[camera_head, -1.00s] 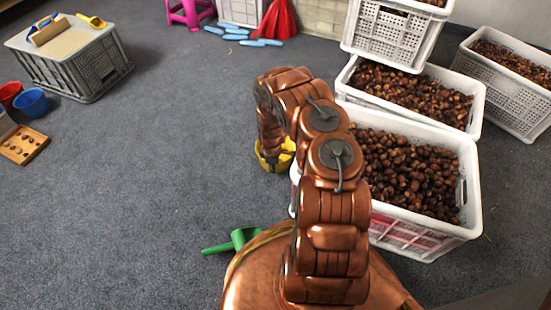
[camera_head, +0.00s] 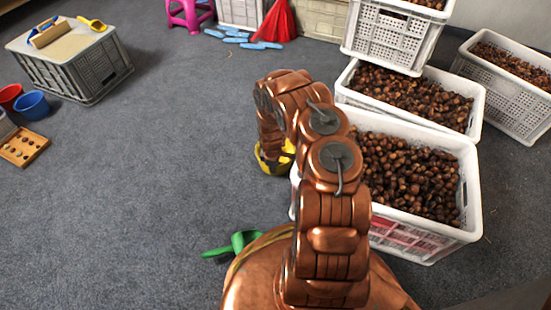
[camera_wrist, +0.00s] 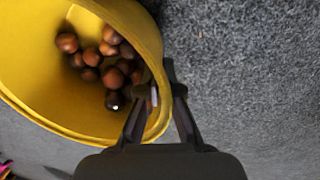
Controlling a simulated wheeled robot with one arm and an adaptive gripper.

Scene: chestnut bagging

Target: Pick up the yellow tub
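The yellow tub (camera_head: 268,167) is beside the front chestnut crate, partly hidden behind my arm in the head view. In the wrist view the yellow tub (camera_wrist: 40,115) fills the upper left, its open mouth facing the camera, with several brown chestnuts (camera_wrist: 108,58) inside. My gripper (camera_wrist: 163,92) is at the tub's right rim, one finger inside the wall and one outside. The fingers are close together with the wall between them and look shut on it. In the head view my fingers are hidden. Whether the tub touches the floor is unclear.
White crates of chestnuts (camera_head: 425,225) stand right of my arm. A green scoop (camera_head: 240,241) lies on the floor by my base. A grey crate (camera_head: 88,75), a blue bucket (camera_head: 32,104) and a wooden tray (camera_head: 25,147) are at the left. The carpet between is clear.

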